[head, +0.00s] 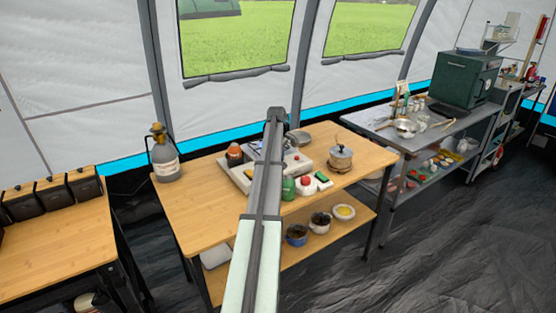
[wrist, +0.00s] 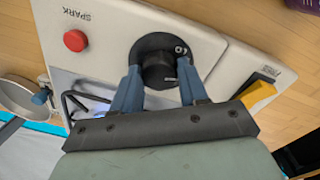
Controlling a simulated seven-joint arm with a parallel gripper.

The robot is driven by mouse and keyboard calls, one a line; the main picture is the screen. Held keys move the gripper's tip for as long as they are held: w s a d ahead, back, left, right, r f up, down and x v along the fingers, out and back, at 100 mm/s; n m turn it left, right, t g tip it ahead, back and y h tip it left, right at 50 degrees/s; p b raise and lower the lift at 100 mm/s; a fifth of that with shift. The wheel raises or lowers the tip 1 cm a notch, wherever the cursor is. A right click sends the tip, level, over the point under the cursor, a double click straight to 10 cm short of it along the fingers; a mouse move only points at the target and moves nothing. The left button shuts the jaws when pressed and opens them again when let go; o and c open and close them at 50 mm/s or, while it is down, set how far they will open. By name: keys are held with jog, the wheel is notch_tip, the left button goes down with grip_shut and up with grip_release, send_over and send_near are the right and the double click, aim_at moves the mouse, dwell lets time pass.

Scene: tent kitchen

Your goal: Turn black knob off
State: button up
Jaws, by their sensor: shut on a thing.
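The black knob (wrist: 157,70) sits on a round black base on the white stove panel (wrist: 110,30) in the wrist view. A white mark shows at the knob's right edge, and small white marks are printed on the base at its upper right. My gripper (wrist: 160,75) has its two blue fingers on either side of the knob, shut on it. A pale blue-white glow shows by the black burner grate (wrist: 72,103), left of the fingers. In the head view my arm hides much of the stove (head: 298,162), and I cannot make out the knob there.
A red button (wrist: 75,40) marked SPARK is left of the knob, and a yellow switch (wrist: 258,95) is to the right. A pan (wrist: 18,95) lies at the left.

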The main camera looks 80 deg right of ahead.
jog(key=m, duration=1)
jog(key=shift+m, duration=0.4)
jog(key=m, duration=0.5)
jog(key=shift+w+y, duration=0.1)
jog(key=shift+y, duration=0.2)
jog(key=m, duration=0.5)
jog(key=shift+m, duration=0.5)
jog(key=o, duration=1)
jog(key=shift+o, duration=0.2)
jog(key=shift+d, duration=0.1)
